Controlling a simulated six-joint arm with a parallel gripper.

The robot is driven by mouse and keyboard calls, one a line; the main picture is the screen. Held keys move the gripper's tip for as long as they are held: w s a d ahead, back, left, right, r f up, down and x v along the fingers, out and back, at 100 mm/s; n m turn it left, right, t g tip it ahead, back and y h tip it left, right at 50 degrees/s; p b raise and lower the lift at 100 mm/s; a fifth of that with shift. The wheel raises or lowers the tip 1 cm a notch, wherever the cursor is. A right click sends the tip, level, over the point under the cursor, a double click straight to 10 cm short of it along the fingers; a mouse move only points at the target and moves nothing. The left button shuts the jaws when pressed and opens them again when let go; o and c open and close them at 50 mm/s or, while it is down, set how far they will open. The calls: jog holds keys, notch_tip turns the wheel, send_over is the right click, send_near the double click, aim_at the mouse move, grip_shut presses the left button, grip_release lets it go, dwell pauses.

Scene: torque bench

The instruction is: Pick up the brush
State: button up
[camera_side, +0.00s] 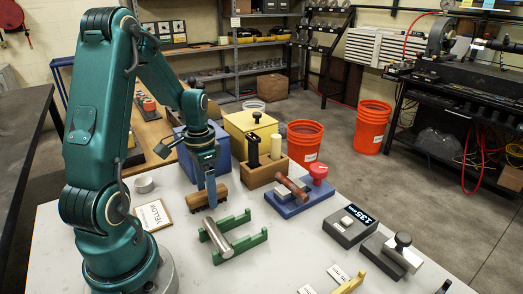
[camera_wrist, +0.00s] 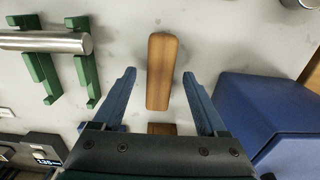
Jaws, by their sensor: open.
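The brush, a brown wooden block-like piece (camera_side: 206,196), lies on the pale table below my gripper. My gripper (camera_side: 211,195) points down at the brush. In the wrist view my gripper (camera_wrist: 159,74) is open, with one blue finger on each side of the wood and visible gaps between. Bristles are not visible, and I cannot tell how high the fingertips are above the table.
A green stand with a metal bar (camera_side: 235,238) is close in front. A blue bin (camera_side: 200,150) stands behind the brush, a wooden holder (camera_side: 263,175) to the right.

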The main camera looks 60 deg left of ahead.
jog(key=shift+f, duration=0.5)
grip_shut()
notch_tip(320, 180, up, 10)
jog(key=shift+r, duration=0.1)
dwell(0.4)
